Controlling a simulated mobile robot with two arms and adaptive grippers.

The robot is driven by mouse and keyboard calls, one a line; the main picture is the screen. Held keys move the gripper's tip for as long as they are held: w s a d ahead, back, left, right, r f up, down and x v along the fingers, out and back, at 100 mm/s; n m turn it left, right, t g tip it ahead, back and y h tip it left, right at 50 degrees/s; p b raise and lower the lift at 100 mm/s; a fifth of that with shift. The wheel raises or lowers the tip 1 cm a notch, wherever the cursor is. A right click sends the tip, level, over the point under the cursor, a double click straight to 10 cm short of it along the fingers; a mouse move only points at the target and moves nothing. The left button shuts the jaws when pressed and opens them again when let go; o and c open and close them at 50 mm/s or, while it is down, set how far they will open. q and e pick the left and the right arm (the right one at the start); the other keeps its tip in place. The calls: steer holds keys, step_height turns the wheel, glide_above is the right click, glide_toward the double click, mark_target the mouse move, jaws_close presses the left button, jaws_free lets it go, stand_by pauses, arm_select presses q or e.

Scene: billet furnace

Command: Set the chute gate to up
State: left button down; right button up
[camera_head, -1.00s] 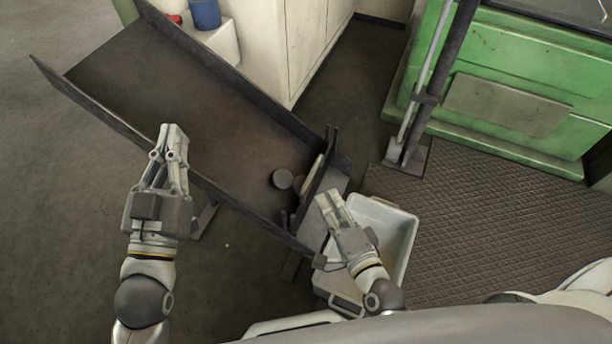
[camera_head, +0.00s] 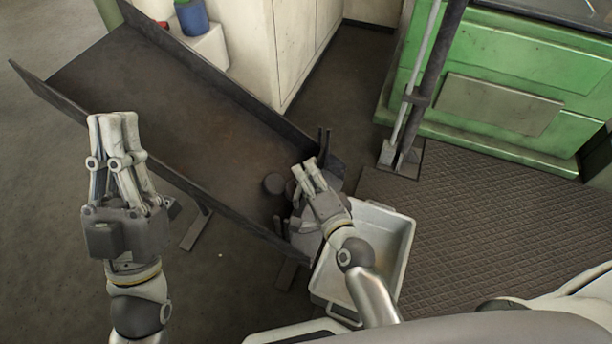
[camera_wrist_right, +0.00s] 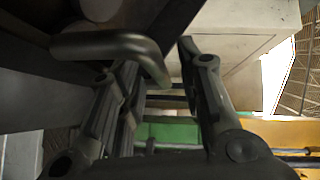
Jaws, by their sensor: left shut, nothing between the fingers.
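The dark metal chute (camera_head: 180,110) slopes across the head view. A short dark cylinder (camera_head: 274,183) lies near its lower end. The chute gate, with dark upright posts (camera_head: 325,142), is at that lower end, largely hidden behind my right gripper (camera_head: 308,170). In the right wrist view a dark bent handle (camera_wrist_right: 115,44) reaches across to between the fingertips of my right gripper (camera_wrist_right: 162,62). The fingers are apart, and I cannot tell whether they touch the handle. My left gripper (camera_head: 113,118) is shut and empty near the chute's left side wall.
A pale tray (camera_head: 398,232) sits below the chute's lower end. A green machine (camera_head: 490,75) with a lever post (camera_head: 425,95) stands at upper right. A white cabinet (camera_head: 290,45) and blue container (camera_head: 191,17) are beyond the chute. Textured floor on the right is clear.

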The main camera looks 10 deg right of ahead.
steer(key=shift+w+a, duration=0.15)
steer(key=shift+w, duration=0.35)
steer(key=shift+c, duration=0.2)
jaws_close()
